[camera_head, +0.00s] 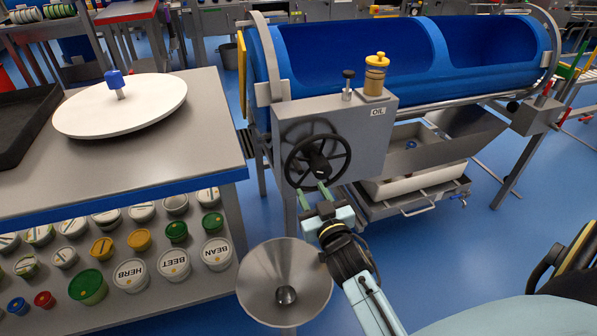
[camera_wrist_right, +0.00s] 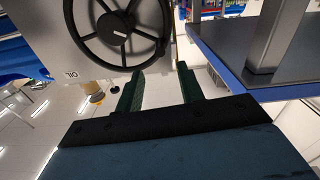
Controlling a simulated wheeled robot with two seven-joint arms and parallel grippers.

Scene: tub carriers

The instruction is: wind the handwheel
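The black spoked handwheel (camera_head: 316,160) is on the front face of a grey gearbox (camera_head: 372,143) at the end of the blue tub. My right gripper (camera_head: 314,194) is at the wheel's lower edge, its green fingers pointing up at it. In the right wrist view the handwheel (camera_wrist_right: 119,33) is partly cut off at the top. There the right gripper (camera_wrist_right: 160,72) is open, with nothing between its fingers. One fingertip is close to the rim; I cannot tell if they touch. My left gripper is not in view.
A steel table (camera_head: 216,128) with a white disc (camera_head: 120,105) stands left of the wheel, lidded tubs on its lower shelf. An oil cup (camera_head: 375,78) tops the gearbox. A drawer tray (camera_head: 425,195) is at right.

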